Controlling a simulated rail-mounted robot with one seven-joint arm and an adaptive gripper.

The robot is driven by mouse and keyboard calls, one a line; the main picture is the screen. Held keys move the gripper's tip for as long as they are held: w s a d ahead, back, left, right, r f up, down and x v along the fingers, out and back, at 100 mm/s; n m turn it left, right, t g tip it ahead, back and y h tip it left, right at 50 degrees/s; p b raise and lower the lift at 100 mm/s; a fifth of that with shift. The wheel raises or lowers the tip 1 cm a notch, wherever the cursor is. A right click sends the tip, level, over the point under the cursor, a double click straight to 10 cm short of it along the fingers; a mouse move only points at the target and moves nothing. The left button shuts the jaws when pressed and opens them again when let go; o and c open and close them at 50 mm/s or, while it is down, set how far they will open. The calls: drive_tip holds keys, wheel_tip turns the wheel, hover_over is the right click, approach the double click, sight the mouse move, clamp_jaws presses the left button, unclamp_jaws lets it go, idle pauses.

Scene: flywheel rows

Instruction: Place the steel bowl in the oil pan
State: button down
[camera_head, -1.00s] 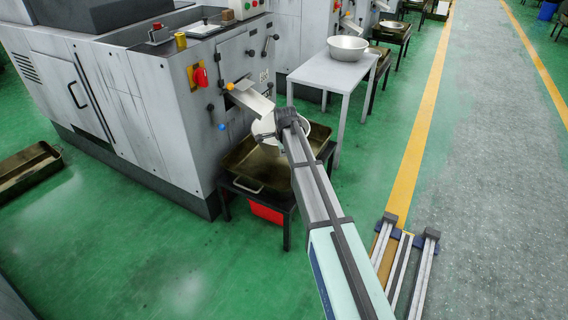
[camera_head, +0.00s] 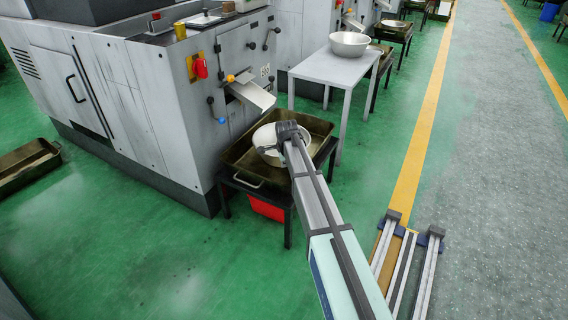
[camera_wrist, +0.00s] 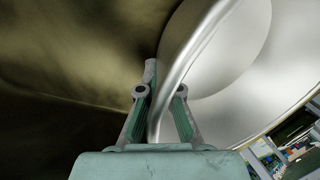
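The steel bowl (camera_head: 265,137) appears within the outline of the brass-coloured oil pan (camera_head: 317,125) in the head view. Its rim runs between the two fingers of my gripper (camera_wrist: 159,108) in the wrist view, where the bowl (camera_wrist: 235,65) fills the right side. My gripper (camera_head: 284,142) is shut on this rim at the bowl's near right side. The bowl looks tilted. The oil pan (camera_wrist: 60,60) fills the left of the wrist view. I cannot tell whether the bowl touches the pan's floor. My arm hides part of the pan.
A machine with a metal chute (camera_head: 252,92) stands behind the pan. The pan rests on a dark stand (camera_head: 288,225) with a red bin (camera_head: 266,207) below. A grey table (camera_head: 330,70) behind right carries another bowl (camera_head: 348,44). Green floor is clear at the left front.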

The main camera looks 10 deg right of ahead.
drive_tip(key=shift+f, duration=0.1)
drive_tip(key=c, duration=1.3)
unclamp_jaws()
drive_tip(key=p+v, duration=0.5)
drive_tip(key=v, duration=0.7)
drive_tip(key=s+d+r+n+g+h, duration=0.1)
drive_tip(key=s+d+r+h, duration=0.4)
drive_tip(key=s+d+r, duration=0.85)
drive_tip(key=s+d+r+n+g+h, duration=0.1)
drive_tip(key=s+d+r+h, duration=0.4)
drive_tip(key=s+d+r, duration=0.9)
drive_tip(key=s+d+r+m+g+h, duration=0.1)
drive_tip(key=s+d+r+g+h, duration=0.1)
drive_tip(key=s+d+r, duration=0.4)
drive_tip(key=s+d+r+g+h, duration=0.1)
drive_tip(key=s+r+g+h, duration=0.15)
drive_tip(key=s+r, duration=0.65)
drive_tip(key=s+r+m+g, duration=0.1)
drive_tip(key=s+g, duration=0.1)
drive_tip(key=s, duration=0.5)
drive_tip(key=s+a+r+m+g+y, duration=0.1)
drive_tip(key=s+r+g, duration=0.1)
drive_tip(key=s, duration=0.5)
drive_tip(key=s+a+r+m+g, duration=0.1)
drive_tip(key=s+r+g, duration=0.1)
drive_tip(key=s, duration=0.5)
drive_tip(key=shift+r+m+g+y, duration=0.1)
drive_tip(key=shift+m+g+y, duration=0.15)
drive_tip(key=shift+m+y, duration=0.15)
